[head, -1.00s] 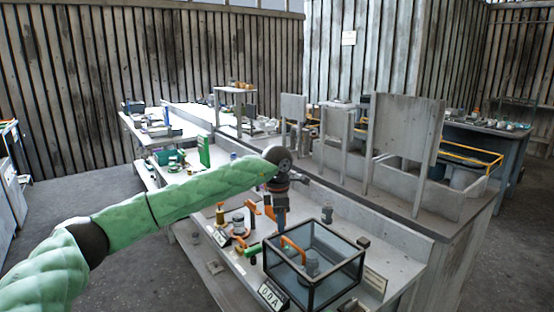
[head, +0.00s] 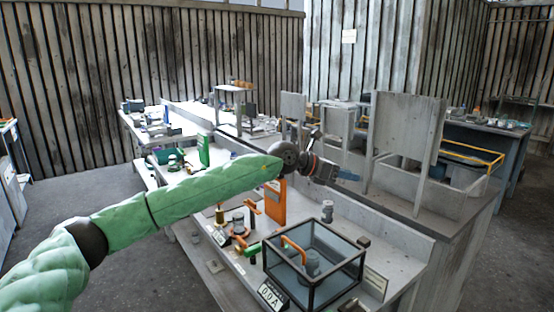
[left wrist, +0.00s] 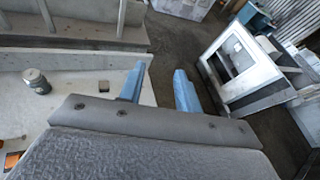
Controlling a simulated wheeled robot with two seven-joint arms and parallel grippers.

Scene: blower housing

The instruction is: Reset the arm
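My left arm reaches in from the left in the head view, in a green sleeve. My left gripper (head: 347,175) is raised above the workbench (head: 235,268) and points to the right. In the left wrist view its two blue fingers (left wrist: 160,88) stand apart with nothing between them. A glass box with a dark frame (head: 315,262) stands on the bench below and holds a grey part. A small grey cylinder (head: 327,211) stands behind the box; a grey cylinder also shows in the left wrist view (left wrist: 36,82). My right gripper is not in view.
An orange upright panel (head: 275,203) and an orange clamp (head: 251,212) stand on the bench left of the box. Grey upright boards (head: 406,140) rise behind the bench ledge, near the gripper. Other tables (head: 165,135) stand at the back left. The floor at left is clear.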

